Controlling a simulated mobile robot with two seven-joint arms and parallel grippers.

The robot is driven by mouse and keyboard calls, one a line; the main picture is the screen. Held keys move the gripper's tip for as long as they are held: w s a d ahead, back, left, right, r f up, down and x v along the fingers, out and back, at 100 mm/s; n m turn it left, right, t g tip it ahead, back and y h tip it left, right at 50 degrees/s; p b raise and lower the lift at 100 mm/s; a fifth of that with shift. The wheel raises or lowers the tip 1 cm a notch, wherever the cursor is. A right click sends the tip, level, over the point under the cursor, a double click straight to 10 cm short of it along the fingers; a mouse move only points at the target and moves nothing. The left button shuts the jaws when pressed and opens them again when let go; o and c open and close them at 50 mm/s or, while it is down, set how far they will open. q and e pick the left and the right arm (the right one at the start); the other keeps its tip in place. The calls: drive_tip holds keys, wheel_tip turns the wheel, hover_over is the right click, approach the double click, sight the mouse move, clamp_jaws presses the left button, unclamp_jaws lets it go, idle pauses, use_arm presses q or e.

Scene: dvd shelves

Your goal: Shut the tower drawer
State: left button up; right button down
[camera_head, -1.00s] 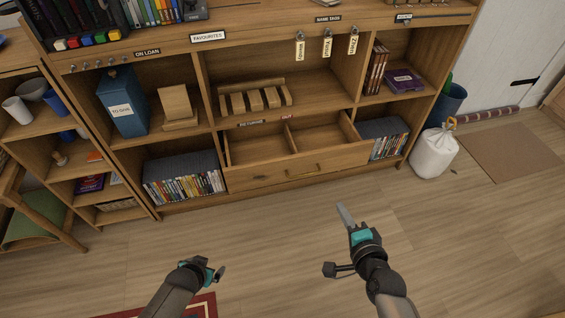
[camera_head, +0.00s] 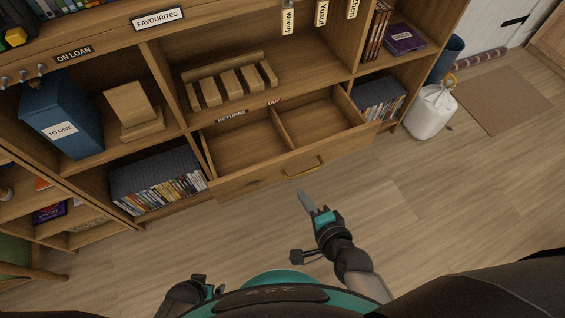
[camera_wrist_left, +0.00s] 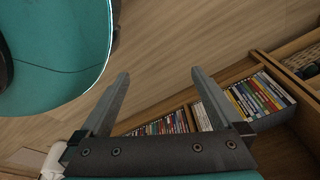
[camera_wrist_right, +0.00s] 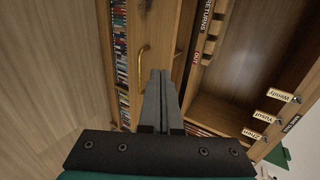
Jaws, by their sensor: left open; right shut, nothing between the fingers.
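The tower drawer (camera_head: 262,179) is a wide wooden drawer low in the shelf unit, pulled out and open. Its inside is empty, split by a divider into two compartments, with RETURNS and OUT labels on the shelf edge above. A brass handle (camera_head: 303,168) is on its front; it also shows in the right wrist view (camera_wrist_right: 141,66). My right gripper (camera_head: 304,196) is shut and empty, just in front of the drawer, below the handle, apparently not touching. My left gripper (camera_wrist_left: 160,85) is open and empty; in the head view it is low, partly hidden by my body.
DVD rows stand left (camera_head: 160,185) and right (camera_head: 379,98) of the drawer. A wooden rack (camera_head: 230,82) and a blue TO GIVE box (camera_head: 62,118) sit above. A white bag (camera_head: 430,112) stands on the floor at right. The floor before the drawer is clear.

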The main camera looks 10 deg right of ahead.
drive_tip(key=b, duration=0.2)
approach(280, 162)
use_arm(q)
drive_tip(key=w+d+r+b, duration=0.3)
drive_tip(key=w+r, duration=0.3)
drive_tip(key=r, duration=0.2)
drive_tip(key=shift+w+d+r, duration=0.15)
drive_tip(key=shift+d+r, duration=0.05)
drive_tip(key=shift+d, duration=0.55)
use_arm(e)
drive_tip(key=shift+x, duration=3.15)
